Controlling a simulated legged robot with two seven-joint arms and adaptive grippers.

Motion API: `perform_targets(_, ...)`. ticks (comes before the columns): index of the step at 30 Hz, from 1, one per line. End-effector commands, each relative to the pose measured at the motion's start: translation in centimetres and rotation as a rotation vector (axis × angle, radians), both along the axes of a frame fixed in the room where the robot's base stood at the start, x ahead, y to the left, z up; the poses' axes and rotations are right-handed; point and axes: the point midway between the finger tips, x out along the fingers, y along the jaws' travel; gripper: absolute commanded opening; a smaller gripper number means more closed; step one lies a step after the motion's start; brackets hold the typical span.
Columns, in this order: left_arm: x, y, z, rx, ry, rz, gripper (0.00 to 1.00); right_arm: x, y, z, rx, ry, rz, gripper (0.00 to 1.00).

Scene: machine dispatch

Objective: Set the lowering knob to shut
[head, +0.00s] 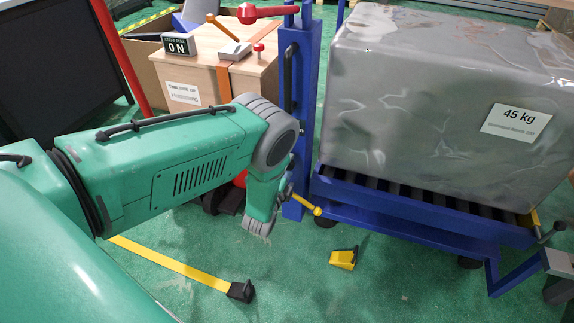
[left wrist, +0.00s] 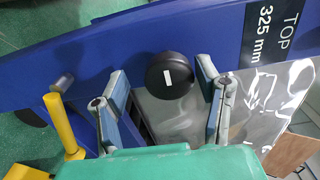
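The black round knob (left wrist: 168,77) with a short white mark on its face shows in the left wrist view, mounted on a blue beam (left wrist: 95,55). My left gripper (left wrist: 162,70) is open, with one finger on each side of the knob. The right-hand finger is close to the knob; a wider gap shows on the left. I cannot tell how deep the fingertips reach. In the head view my left gripper (head: 284,188) is by the blue post (head: 303,100), mostly behind my green wrist, and the knob is hidden. My right gripper is not in view.
A wrapped 45 kg load (head: 430,110) sits on the blue roller frame (head: 420,215). A yellow lever (head: 305,205) sticks out beside my wrist. A yellow wedge (head: 344,259) lies on the green floor. A wooden box (head: 205,80) stands behind my arm.

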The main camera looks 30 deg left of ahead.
Motion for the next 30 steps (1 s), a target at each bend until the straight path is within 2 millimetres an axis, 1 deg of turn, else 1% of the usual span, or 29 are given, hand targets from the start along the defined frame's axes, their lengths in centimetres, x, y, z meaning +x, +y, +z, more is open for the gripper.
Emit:
perform_targets(7, 0.1, 0.3, 0.4, 0.001, -0.010, 0.004, 0.58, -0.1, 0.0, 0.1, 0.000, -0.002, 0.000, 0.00)
perform_targets(11, -0.9, 0.0, 0.4, 0.002, -0.008, 0.004, 0.58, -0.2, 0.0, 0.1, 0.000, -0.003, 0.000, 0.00)
perform_targets(14, -2.5, -0.5, 0.4, 0.002, -0.007, 0.002, 0.58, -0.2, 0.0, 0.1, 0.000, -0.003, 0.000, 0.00)
perform_targets(21, -7.6, -1.7, 0.3, 0.003, -0.002, 0.002, 0.58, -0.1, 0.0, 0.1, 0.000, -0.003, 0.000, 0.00)
perform_targets(24, -9.3, -2.1, 0.3, 0.001, -0.005, 0.001, 0.58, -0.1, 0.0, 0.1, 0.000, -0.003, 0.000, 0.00)
perform_targets(27, -10.5, -2.5, 0.2, 0.001, -0.005, 0.001, 0.58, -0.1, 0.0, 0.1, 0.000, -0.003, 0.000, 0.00)
perform_targets(30, -11.2, -2.6, 0.2, 0.002, -0.005, 0.003, 0.58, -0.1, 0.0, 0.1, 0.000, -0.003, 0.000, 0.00)
